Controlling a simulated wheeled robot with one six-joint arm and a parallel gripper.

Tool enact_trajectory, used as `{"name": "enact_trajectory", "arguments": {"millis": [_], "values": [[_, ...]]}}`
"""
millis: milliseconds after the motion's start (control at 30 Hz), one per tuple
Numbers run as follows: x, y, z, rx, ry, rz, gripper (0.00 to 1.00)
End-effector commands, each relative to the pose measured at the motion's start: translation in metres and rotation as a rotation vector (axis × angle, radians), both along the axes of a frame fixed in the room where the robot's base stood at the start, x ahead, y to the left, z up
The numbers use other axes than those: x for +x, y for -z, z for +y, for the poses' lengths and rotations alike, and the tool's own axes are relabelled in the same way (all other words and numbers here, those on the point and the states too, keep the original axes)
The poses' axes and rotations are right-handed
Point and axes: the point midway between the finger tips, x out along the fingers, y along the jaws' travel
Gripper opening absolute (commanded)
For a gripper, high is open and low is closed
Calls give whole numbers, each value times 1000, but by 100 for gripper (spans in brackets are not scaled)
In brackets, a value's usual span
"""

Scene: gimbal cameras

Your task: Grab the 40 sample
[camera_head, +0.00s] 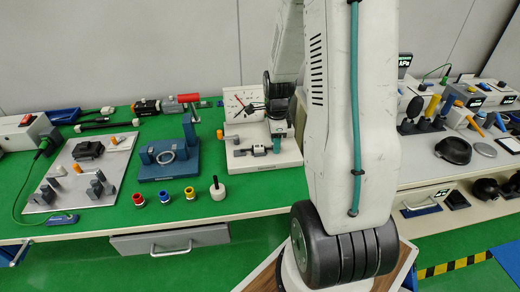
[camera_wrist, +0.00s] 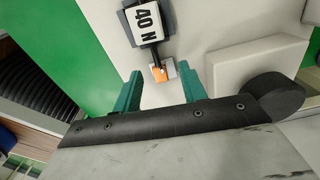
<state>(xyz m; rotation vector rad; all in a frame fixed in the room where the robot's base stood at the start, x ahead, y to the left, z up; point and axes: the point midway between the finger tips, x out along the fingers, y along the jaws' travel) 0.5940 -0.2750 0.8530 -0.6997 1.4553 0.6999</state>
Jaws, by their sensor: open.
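The 40 sample shows in the wrist view as a white block (camera_wrist: 145,22) lettered "40 N" on a dark mount. A short stem with an orange and grey end piece (camera_wrist: 163,70) sticks out from it. My gripper (camera_wrist: 161,71) is open, with its two green fingers apart on either side of that end piece; I cannot tell whether either touches it. In the head view my gripper (camera_head: 278,140) hangs over the white test stand (camera_head: 282,161), and a small dark and white piece (camera_head: 258,150) lies on the stand's base. My arm hides part of the stand.
Left of the stand on the green table stand a blue fixture (camera_head: 185,171), several small coloured rings and a white knobbed piece (camera_head: 217,189). The stand's upright panel (camera_head: 240,104) rises behind. In the wrist view a pale raised block (camera_wrist: 250,62) lies close right of the fingers.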

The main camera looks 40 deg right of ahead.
Motion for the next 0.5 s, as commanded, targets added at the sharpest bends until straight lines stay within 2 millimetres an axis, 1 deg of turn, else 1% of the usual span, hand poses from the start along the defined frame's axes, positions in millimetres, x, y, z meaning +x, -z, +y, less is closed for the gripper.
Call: {"name": "enact_trajectory", "arguments": {"millis": [33,100,333,367,400,467,500], "values": [[-1,6,0,2,0,2,42],[0,10,0,1,0,1,42],[0,11,0,0,-1,0,42],[0,11,0,0,-1,0,33],[0,10,0,0,-1,0,22],[0,10,0,0,-1,0,6],[0,10,0,0,-1,0,0]]}}
